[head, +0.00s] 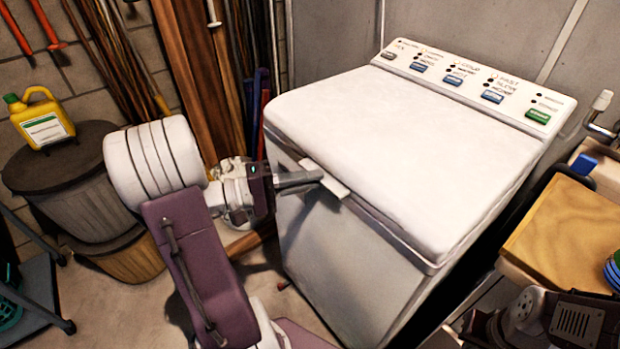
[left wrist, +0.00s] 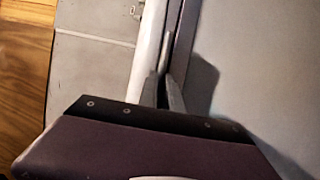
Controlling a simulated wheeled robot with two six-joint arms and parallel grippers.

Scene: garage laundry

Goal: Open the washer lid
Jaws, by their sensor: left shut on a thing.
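The washer (head: 345,250) is a white top-loader standing in the middle of the head view. Its white lid (head: 400,150) lies down flat over the top, with a dark seam under its front edge. A small pale handle tab (head: 336,187) sticks out from the lid's front edge. My left gripper (head: 318,176) comes in from the left and is shut on this tab. In the left wrist view the fingers (left wrist: 162,92) meet at the lid's edge, and the tab is mostly hidden. My right gripper is not seen.
A control panel (head: 470,80) with several buttons runs along the washer's back. A wooden-topped cabinet (head: 565,235) stands close on the right. A yellow jug (head: 42,118) sits on a dark drum (head: 62,165) at left. Long-handled tools lean behind.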

